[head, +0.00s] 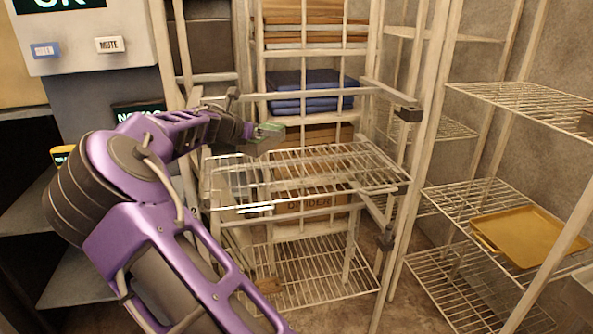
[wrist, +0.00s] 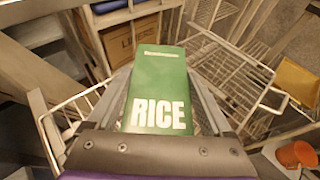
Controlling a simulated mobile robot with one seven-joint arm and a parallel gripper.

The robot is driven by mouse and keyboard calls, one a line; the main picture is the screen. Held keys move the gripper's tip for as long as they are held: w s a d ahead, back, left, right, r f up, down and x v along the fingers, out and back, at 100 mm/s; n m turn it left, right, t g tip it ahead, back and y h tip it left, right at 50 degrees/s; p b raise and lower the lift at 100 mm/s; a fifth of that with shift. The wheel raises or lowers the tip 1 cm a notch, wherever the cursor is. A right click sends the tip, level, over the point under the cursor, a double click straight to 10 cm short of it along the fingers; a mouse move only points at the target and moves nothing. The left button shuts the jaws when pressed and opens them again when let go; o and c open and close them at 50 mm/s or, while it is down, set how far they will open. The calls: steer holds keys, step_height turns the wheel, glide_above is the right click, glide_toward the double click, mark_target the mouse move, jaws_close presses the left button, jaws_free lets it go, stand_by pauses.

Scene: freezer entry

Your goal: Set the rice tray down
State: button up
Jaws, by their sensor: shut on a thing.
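The rice tray is a green pack marked RICE (wrist: 160,88). In the wrist view it sits between the two fingers of my gripper (wrist: 163,85), which is shut on it. In the head view the rice tray (head: 270,130) shows as a small green piece at the tip of my gripper (head: 262,138). It is held above the left back part of a wire shelf (head: 325,165), apart from it as far as I can tell. The underside of the tray is hidden.
The wire shelf's top looks bare, with side rails and posts around it. Behind it stands a rack with blue folded items (head: 310,92) and cardboard boxes. A yellow tray (head: 530,236) lies on a right-hand shelf. An orange cup (wrist: 298,153) shows in the wrist view.

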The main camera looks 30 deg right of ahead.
steer(key=shift+w+d+f, duration=0.1)
steer(key=shift+w+f, duration=0.05)
steer(key=shift+f, duration=0.05)
step_height(320, 180, down, 9)
steer(key=shift+f+b, duration=0.2)
steer(key=shift+b, duration=0.85)
steer(key=o, duration=1.5)
steer(key=p+v, duration=0.1)
steer(key=v, duration=1.1)
steer(key=shift+w, duration=0.1)
